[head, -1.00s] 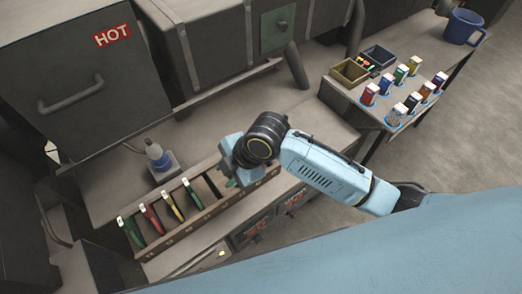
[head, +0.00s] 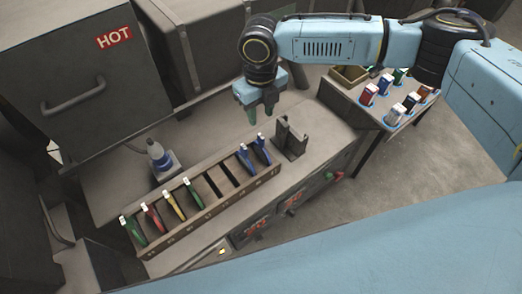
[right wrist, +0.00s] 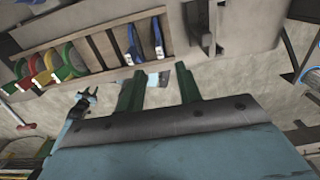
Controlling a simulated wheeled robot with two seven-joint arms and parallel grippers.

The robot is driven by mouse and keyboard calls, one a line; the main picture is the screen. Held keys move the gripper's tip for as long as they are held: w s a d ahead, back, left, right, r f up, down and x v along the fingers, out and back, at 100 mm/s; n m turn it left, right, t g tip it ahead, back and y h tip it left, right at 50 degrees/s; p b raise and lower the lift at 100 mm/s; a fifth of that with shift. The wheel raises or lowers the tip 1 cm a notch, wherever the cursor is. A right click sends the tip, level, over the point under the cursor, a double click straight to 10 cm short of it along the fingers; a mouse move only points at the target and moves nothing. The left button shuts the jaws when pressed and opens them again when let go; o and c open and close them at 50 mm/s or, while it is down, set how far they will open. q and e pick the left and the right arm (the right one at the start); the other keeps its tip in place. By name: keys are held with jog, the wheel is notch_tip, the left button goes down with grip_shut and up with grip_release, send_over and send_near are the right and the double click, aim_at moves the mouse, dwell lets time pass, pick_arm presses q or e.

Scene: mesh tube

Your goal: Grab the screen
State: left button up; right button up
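A long brown rack (head: 205,212) stands on the counter, with coloured screens upright in its slots. From the left they are green (head: 133,229), red (head: 153,217), yellow (head: 174,206) and green (head: 194,194). Two blue screens (head: 246,158) stand near the right end; the slots between are empty. In the right wrist view the screens show as round rings, such as the red one (right wrist: 40,68). My right gripper (head: 260,109) hangs above the counter behind the rack's right end. Its green fingers (right wrist: 160,88) are apart with nothing gripped. My left gripper is out of view.
A dark slotted holder (head: 291,140) stands just right of the rack. A bottle (head: 159,157) stands behind the rack. A side table at right holds several coloured containers (head: 368,95). A cabinet marked HOT (head: 70,75) stands at the left.

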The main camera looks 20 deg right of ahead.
aim_at(261, 136)
notch_tip(261, 136, down, 5)
jog(key=shift+f, duration=0.1)
jog(key=shift+s+f+p, duration=0.15)
jog(key=shift+f+p, duration=0.5)
jog(key=shift+f, duration=2)
jog(key=shift+c, duration=0.4)
grip_shut()
